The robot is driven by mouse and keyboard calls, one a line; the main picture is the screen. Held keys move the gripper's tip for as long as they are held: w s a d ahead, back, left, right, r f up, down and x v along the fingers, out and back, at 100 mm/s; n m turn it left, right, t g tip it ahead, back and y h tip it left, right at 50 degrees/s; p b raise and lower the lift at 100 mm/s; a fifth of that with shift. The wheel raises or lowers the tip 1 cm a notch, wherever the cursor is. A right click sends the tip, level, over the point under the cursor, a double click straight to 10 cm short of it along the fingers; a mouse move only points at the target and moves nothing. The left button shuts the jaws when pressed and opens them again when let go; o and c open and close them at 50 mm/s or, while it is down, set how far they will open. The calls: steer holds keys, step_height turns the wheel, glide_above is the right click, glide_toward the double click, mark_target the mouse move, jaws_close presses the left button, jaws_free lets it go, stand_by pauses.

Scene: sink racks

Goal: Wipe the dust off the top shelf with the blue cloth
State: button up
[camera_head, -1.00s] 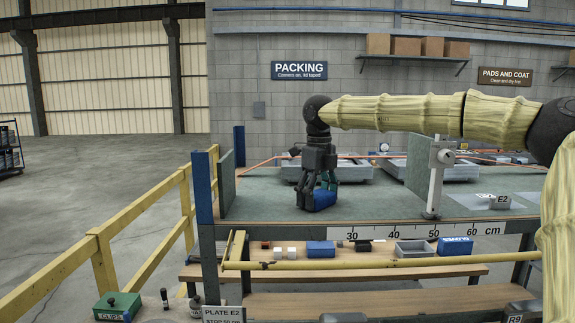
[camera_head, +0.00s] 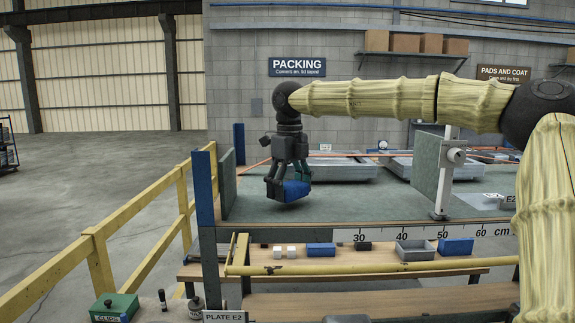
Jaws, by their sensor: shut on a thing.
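My gripper (camera_head: 288,184) is shut on the blue cloth (camera_head: 294,191), which looks like a bunched blue block between the fingers. It is over the left part of the top shelf (camera_head: 345,205), a grey-green surface. The cloth's lower edge is close to the surface; I cannot tell if it touches. I cannot make out any dust on the shelf from here.
An upright panel with a clamp post (camera_head: 445,180) stands on the shelf to the right. Grey trays (camera_head: 340,168) lie at the back. A blue post (camera_head: 204,188) and a yellow rail (camera_head: 140,228) bound the left side. A lower shelf (camera_head: 345,255) holds small boxes.

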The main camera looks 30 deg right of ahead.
steer(key=r, duration=0.3)
steer(key=shift+s+d+r, duration=0.15)
steer(key=shift+s+d, duration=0.1)
steer(key=shift+s, duration=0.15)
steer(key=shift+w+r, duration=0.25)
steer(key=shift+r, duration=0.8)
steer(key=shift+s+r, duration=0.15)
steer(key=shift+r, duration=0.5)
steer(key=shift+a, duration=0.1)
